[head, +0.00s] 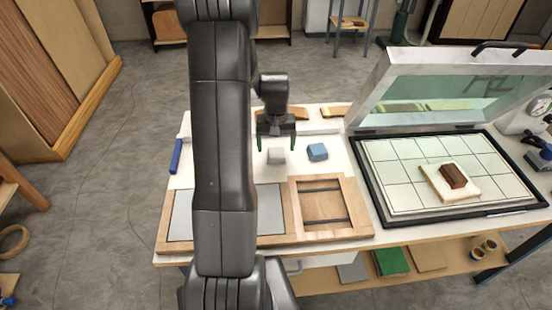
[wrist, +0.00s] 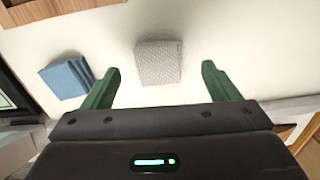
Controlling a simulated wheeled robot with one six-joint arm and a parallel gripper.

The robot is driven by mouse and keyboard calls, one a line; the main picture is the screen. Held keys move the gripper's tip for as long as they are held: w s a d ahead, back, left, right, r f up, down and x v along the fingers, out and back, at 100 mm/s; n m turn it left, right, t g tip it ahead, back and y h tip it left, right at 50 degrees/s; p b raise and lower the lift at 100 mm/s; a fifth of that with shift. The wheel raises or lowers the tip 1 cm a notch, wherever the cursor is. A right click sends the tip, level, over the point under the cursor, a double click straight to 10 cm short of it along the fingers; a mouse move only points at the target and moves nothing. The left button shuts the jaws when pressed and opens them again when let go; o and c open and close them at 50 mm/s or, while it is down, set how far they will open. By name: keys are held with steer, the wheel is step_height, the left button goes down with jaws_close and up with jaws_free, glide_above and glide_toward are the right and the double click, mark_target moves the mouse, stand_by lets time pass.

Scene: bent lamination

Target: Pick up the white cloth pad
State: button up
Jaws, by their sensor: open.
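The white cloth pad (head: 276,156) lies on the white tabletop below my gripper (head: 276,142). In the wrist view the pad (wrist: 158,62) looks light grey-white with a woven texture. It sits between and just beyond the two green fingertips of my gripper (wrist: 158,78). The fingers are spread wide and nothing is between them. The gripper appears above the pad and apart from it. A blue cloth pad (head: 317,152) lies a little to the right of the white one in the head view, and to its left in the wrist view (wrist: 66,76).
A wooden frame (head: 358,205) and a grey panel stand at the table's front. A press with a raised glass lid (head: 440,85) is at the right; a brown block (head: 453,176) rests on its bed. A blue object (head: 175,156) lies at the left edge.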

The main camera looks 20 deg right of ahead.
mark_target(276, 154)
step_height(276, 154, down, 4)
steer(key=shift+d+f+b, duration=0.1)
steer(key=shift+f+b, duration=0.15)
steer(key=shift+b, duration=0.8)
steer(key=shift+r, duration=0.1)
steer(key=c, duration=1.1)
steer(key=shift+o, duration=0.2)
step_height(276, 154, up, 10)
steer(key=b, duration=0.1)
steer(key=shift+o, duration=1.4)
steer(key=shift+c, duration=0.9)
